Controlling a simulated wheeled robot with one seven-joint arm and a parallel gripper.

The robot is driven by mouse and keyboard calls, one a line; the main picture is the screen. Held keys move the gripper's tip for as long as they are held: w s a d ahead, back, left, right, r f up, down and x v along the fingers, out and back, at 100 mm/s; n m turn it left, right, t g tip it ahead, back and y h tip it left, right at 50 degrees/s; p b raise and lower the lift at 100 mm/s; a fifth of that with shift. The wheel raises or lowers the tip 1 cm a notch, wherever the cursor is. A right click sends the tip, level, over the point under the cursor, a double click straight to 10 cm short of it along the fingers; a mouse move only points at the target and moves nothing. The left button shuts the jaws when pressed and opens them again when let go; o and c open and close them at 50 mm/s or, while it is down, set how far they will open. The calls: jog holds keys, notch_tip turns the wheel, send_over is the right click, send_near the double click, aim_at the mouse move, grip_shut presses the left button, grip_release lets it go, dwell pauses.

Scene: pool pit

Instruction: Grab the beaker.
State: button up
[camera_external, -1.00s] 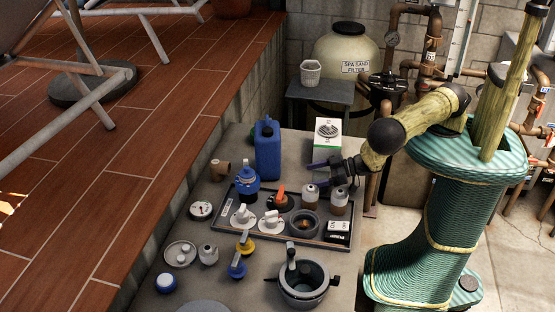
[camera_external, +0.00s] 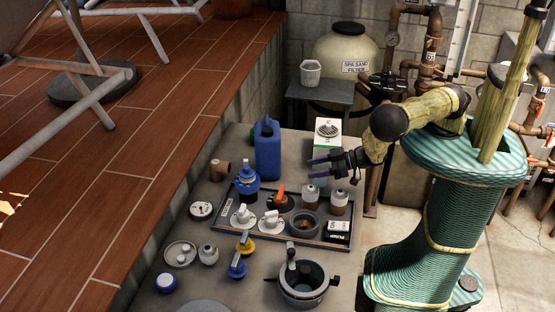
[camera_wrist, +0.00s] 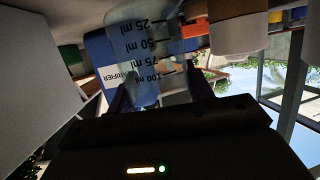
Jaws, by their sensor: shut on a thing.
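The beaker (camera_wrist: 150,52) is clear, with black millilitre marks, and fills the upper middle of the wrist view. My gripper (camera_wrist: 160,92) is shut on it, with one dark finger on each side. In the external view my gripper (camera_external: 316,168) is above the counter, in front of the white and green box. The beaker is too faint there to make out its edges.
A blue jug (camera_external: 267,150) stands left of my gripper and a white and green box (camera_external: 328,134) behind it. A tray (camera_external: 225,213) with several bottles and knobs lies in front. A grey pot (camera_external: 303,280) stands at the counter's near edge.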

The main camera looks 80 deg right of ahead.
notch_tip(320, 180, up, 7)
jog(key=p, duration=0.2)
jog(key=shift+p, duration=0.4)
